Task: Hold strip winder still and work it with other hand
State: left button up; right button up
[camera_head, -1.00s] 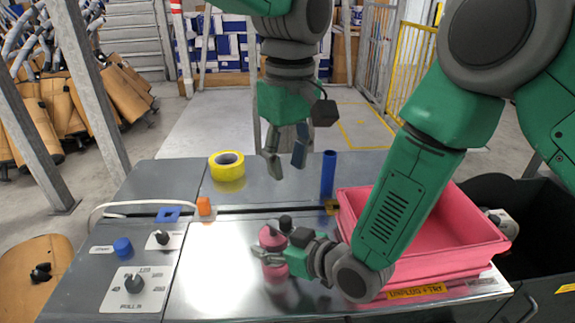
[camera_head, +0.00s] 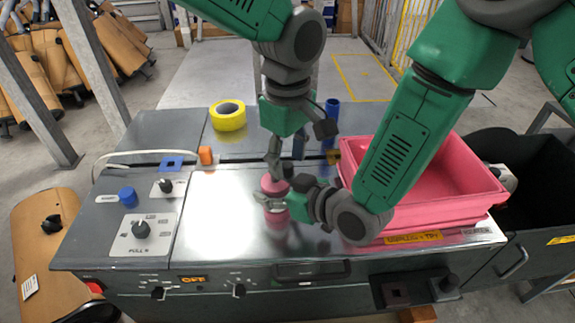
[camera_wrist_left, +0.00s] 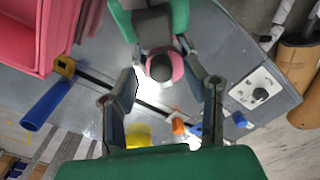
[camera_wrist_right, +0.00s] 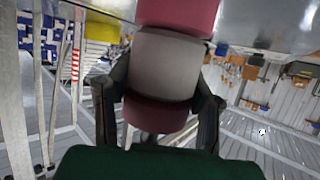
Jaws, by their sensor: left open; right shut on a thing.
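The strip winder (camera_head: 274,186) is a small pink cylinder upright on the shiny metal bench top (camera_head: 225,225). In the right wrist view the winder (camera_wrist_right: 165,65) has a pink end, a pale grey band and a dark red end. My right gripper (camera_head: 275,200) is shut around its middle from the right side. My left gripper (camera_head: 287,160) is open just above the winder, pointing down. In the left wrist view the winder's dark knob on its pink top (camera_wrist_left: 160,67) lies between and beyond the open fingers. Contact by the left fingers cannot be told.
A pink tray (camera_head: 440,215) stands right of my right forearm. A blue tube (camera_head: 332,122), yellow tape roll (camera_head: 228,114) and orange block (camera_head: 205,155) are behind. A dial panel (camera_head: 143,235) and blue button (camera_head: 128,197) are left. The metal top left of the winder is clear.

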pick_arm(q)
jog(key=shift+f, duration=1.15)
grip_shut()
jog(key=shift+s+a+r+m, duration=0.1)
jog(key=shift+a+m, duration=0.1)
jog(key=shift+m, duration=0.6)
jog(key=shift+s+a+m, duration=0.1)
jog(key=shift+a+m, duration=0.05)
jog(key=shift+m, duration=0.65)
grip_release()
